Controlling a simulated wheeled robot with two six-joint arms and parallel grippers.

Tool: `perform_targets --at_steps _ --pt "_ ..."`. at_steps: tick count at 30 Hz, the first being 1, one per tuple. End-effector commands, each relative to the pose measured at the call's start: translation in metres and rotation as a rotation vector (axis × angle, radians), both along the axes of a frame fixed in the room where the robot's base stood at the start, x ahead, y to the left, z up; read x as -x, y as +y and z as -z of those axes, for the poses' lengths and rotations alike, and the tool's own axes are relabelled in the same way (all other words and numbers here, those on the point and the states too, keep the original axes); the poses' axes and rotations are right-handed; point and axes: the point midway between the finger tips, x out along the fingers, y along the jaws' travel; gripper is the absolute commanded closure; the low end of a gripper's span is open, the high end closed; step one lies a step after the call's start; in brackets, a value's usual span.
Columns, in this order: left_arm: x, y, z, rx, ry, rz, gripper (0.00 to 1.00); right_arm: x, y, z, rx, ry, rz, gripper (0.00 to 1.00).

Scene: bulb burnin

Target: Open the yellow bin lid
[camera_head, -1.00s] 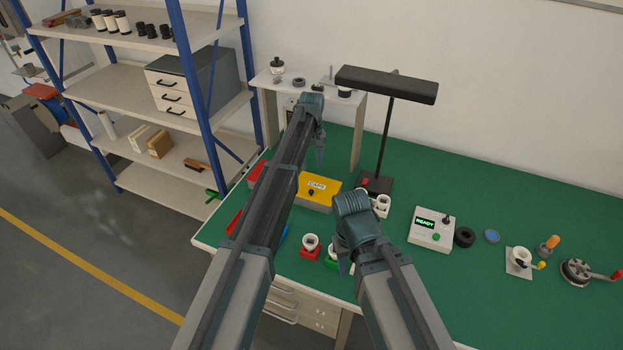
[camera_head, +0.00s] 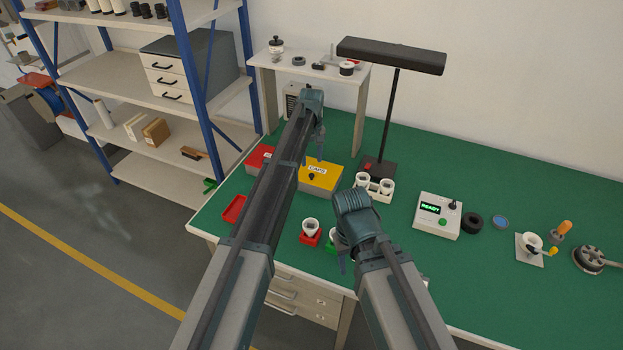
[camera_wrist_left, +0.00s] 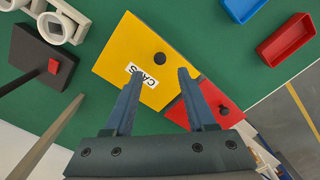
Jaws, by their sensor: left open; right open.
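The yellow bin (camera_head: 320,178) stands on the green bench with its lid down. The lid has a white "CAPS" label and a dark round knob (camera_head: 311,176). In the left wrist view the yellow lid (camera_wrist_left: 130,50) and its knob (camera_wrist_left: 159,59) lie beyond my left gripper (camera_wrist_left: 157,78). The left gripper is open and empty, its fingertips over the lid near the label and short of the knob. In the head view my left gripper (camera_head: 320,150) hangs above the bin. My right gripper (camera_head: 342,262) is at the front of the bench, partly hidden by its own wrist.
A red-lidded bin (camera_wrist_left: 205,103) sits beside the yellow one. The lamp base (camera_head: 377,169) and a white double-cup holder (camera_head: 375,188) stand to its right. A red tray (camera_head: 234,208) and a red-based cup (camera_head: 310,230) are nearer the front. A small shelf (camera_head: 310,65) rises behind.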

Motion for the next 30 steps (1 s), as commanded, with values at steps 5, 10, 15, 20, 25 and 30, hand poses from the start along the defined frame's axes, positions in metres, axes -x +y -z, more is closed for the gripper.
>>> perform_targets --at_steps 5,10,15,20,25,30 --pt "0.000 0.000 0.033 0.000 0.000 0.000 0.44 0.000 0.000 0.033 0.000 0.000 0.000 0.50" --pt "0.000 0.000 0.054 0.000 0.000 0.000 0.44 0.000 0.000 0.054 0.000 0.000 0.000 0.50" --pt "0.000 0.000 0.064 0.000 0.000 0.000 0.44 0.000 0.000 0.065 0.000 0.000 0.000 0.50" --pt "0.000 0.000 0.065 0.000 0.000 0.000 0.44 0.000 0.000 0.065 0.000 0.000 0.000 0.50" --pt "0.000 0.000 0.064 0.000 0.000 0.000 0.48 0.000 0.000 0.064 0.000 0.000 0.000 0.50" --pt "0.000 0.000 0.064 0.000 0.000 0.000 0.78 0.000 0.000 0.064 0.000 0.000 0.000 0.50"
